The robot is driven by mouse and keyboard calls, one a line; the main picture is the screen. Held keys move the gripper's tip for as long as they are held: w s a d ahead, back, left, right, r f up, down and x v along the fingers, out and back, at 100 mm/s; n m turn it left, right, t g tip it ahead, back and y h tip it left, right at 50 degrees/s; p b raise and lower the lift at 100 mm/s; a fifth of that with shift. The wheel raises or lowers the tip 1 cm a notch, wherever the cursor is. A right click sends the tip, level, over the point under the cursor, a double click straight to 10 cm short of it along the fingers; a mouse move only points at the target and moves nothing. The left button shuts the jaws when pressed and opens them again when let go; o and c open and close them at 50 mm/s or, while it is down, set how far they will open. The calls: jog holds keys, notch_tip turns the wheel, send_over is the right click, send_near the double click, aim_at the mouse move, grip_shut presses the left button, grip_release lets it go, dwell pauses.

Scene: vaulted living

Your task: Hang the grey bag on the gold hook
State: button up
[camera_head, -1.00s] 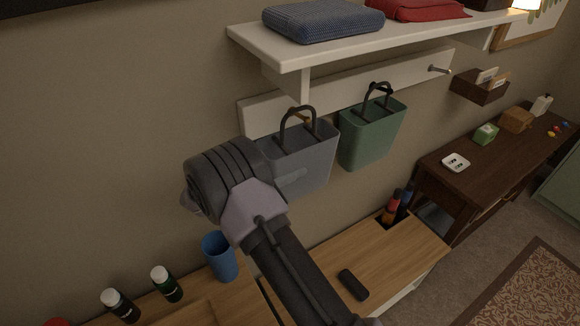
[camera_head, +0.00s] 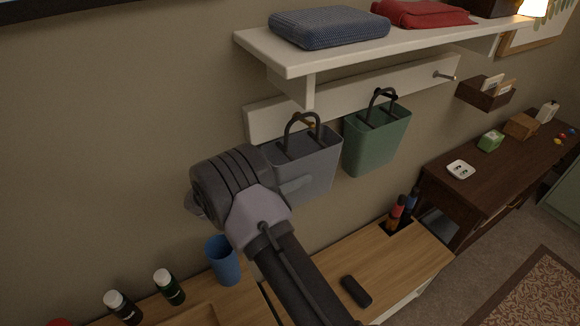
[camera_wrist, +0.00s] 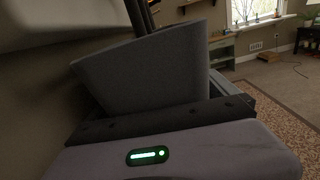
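The grey bag (camera_head: 313,158) is upright against the wall below the white rail, its dark handle loop (camera_head: 289,131) raised. The gold hook (camera_head: 309,121) shows at the top of that loop, inside it; whether the handle rests on it is hard to tell. My gripper (camera_head: 296,187) is at the bag's lower left side. One finger shows in front of the bag, seemingly standing off its face; the other is hidden. In the wrist view the bag (camera_wrist: 155,70) fills the space just beyond my gripper, whose dark fingers look spread.
A green bag (camera_head: 377,142) hangs close on the right. A silver peg (camera_head: 445,76) is further along the rail (camera_head: 345,97). The white shelf (camera_head: 300,62) juts out above.

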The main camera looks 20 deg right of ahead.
jog(key=s+a, duration=0.3)
jog(key=a, duration=1.4)
jog(key=shift+s+p, duration=0.15)
jog(key=shift+p, duration=0.3)
